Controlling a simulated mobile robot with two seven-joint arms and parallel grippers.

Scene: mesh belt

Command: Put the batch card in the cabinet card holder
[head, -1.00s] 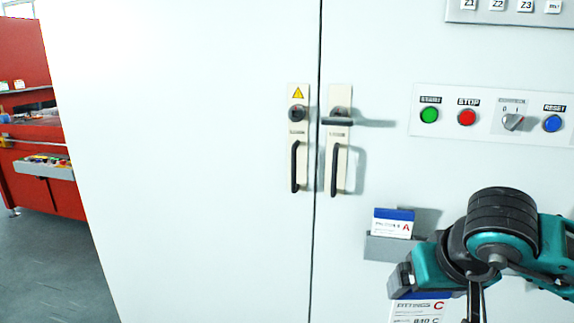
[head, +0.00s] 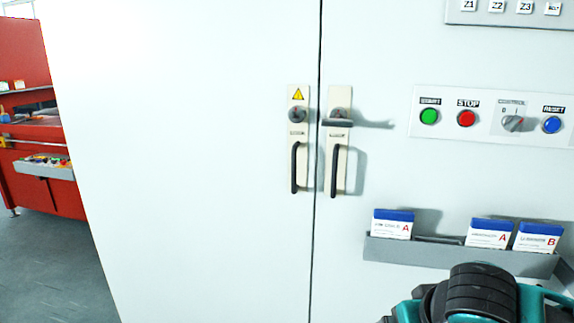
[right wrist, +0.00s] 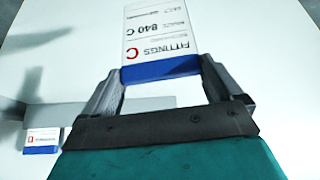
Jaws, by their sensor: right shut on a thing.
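The batch card (right wrist: 160,35) is white with a blue band and reads "FITTINGS C" and "840 C", upside down in the right wrist view. My right gripper (right wrist: 164,72) is shut on it at the blue band. In the head view only my teal and black right wrist shows at the bottom right, below the holder; the fingers and held card are out of that view. The grey card holder (head: 400,249) on the cabinet holds a card (head: 392,225) marked A at its left, then a gap, then cards A (head: 489,235) and B (head: 537,238). My left gripper is not in view.
The white cabinet doors carry two handles (head: 335,168). A control panel with green, red and blue buttons (head: 466,118) is above the holder. A red machine (head: 45,190) stands at the far left. The cabinet face left of the holder is clear.

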